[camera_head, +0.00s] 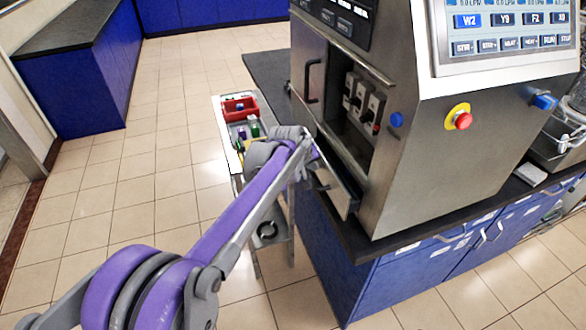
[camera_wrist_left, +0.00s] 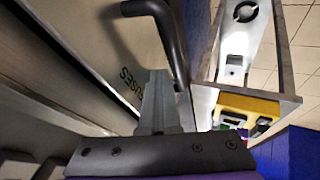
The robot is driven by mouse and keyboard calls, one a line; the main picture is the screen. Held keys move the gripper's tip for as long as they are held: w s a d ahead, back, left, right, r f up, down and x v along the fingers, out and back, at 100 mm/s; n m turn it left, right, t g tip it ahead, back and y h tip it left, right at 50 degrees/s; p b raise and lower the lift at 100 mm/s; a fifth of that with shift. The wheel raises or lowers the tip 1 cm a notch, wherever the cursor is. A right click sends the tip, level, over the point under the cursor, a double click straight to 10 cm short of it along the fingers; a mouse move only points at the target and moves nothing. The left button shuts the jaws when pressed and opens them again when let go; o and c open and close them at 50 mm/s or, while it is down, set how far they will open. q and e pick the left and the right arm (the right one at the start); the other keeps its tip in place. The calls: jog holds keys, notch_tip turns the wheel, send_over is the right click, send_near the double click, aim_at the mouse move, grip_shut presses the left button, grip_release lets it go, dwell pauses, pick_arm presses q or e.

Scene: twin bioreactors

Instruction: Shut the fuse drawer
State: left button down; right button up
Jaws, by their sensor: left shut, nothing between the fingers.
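The fuse drawer (camera_head: 340,190) shows in the head view as a metal front standing out from the low part of the steel cabinet. In the left wrist view its front (camera_wrist_left: 105,75) bears the upside-down word FUSES, with a dark gap behind it. A black bar handle (camera_wrist_left: 165,30) shows close by there. My left gripper (camera_head: 314,165) is at the outer side of the drawer front, its shut fingers (camera_wrist_left: 160,95) beside the lettering and empty. I cannot tell whether they touch the front. My right gripper is not in view.
The steel cabinet (camera_head: 440,150) has breakers (camera_head: 362,103) in an open bay above the drawer, and a red stop button (camera_head: 463,120). It stands on a dark counter (camera_head: 385,240). A cart with a red bin (camera_head: 239,107) stands left of it. Floor to the left is clear.

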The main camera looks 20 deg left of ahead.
aim_at(342, 165)
pick_arm(q)
jog(key=w+d, duration=0.2)
jog(key=d, duration=0.1)
jog(key=shift+w+d, duration=0.1)
jog(key=shift+d+r, duration=0.1)
dwell(0.3)
jog(key=shift+r, duration=0.1)
